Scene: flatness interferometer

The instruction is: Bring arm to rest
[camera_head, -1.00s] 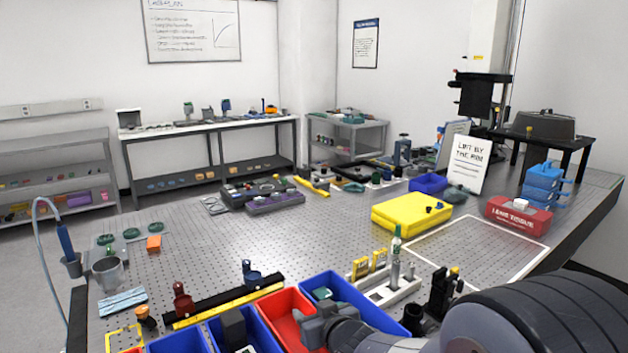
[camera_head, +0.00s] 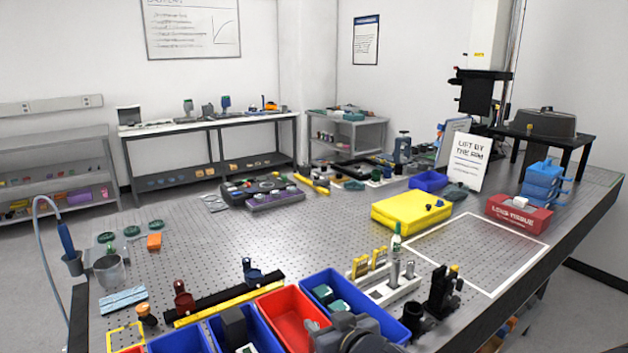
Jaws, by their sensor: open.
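My gripper (camera_head: 322,333) is at the bottom edge, just right of the middle, over the front of the red bin (camera_head: 282,309) and the right-hand blue bin (camera_head: 372,322). Only its grey front part shows; the rest of my arm is mostly below the picture. It is open, and I see nothing held in it. Its fingertips are small and partly hidden.
The perforated table (camera_head: 300,235) has clear room in its middle and inside the white outline (camera_head: 480,250). A holder with a green-capped bottle (camera_head: 396,243) and a black post mount (camera_head: 440,292) stand near the gripper. A yellow box (camera_head: 408,212) lies beyond.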

